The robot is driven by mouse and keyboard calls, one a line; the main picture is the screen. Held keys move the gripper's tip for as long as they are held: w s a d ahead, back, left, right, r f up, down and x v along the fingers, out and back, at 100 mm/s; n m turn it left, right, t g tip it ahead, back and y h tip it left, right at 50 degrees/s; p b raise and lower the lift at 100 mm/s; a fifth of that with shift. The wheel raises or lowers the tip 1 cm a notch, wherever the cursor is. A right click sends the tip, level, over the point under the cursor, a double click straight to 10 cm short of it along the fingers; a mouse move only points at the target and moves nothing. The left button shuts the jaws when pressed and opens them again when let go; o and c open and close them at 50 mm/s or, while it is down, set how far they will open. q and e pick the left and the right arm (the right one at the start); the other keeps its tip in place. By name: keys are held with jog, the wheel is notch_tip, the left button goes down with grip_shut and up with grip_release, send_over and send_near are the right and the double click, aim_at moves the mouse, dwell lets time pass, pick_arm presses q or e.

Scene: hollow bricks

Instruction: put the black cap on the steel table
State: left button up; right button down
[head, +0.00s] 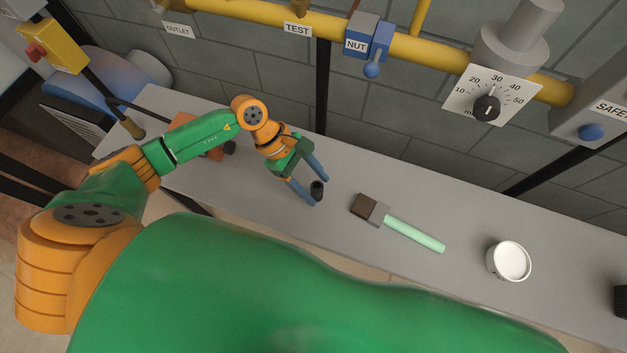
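The black cap (317,190) is a small dark cylinder at the middle of the steel table (460,220), at the tips of my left gripper (319,191). It looks upright, and it seems to stand on the table top, though I cannot be sure of its contact there. The two blue fingers of my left gripper are spread apart, one on each side of the cap. The lower finger is very near the cap; whether it touches cannot be told. My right gripper is not in view.
A brush (400,225) with a pale green handle and a white round tub (508,261) lie to the right. A dark knurled object (621,301) is cut off at the right edge. A yellow pipe (425,50) runs along the wall behind, with a blue NUT fitting (370,38) and a dial (487,106).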

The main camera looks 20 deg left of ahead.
pick_arm(q)
jog(key=shift+r, duration=0.15)
jog(key=b+v, duration=0.3)
jog(key=v, duration=0.9)
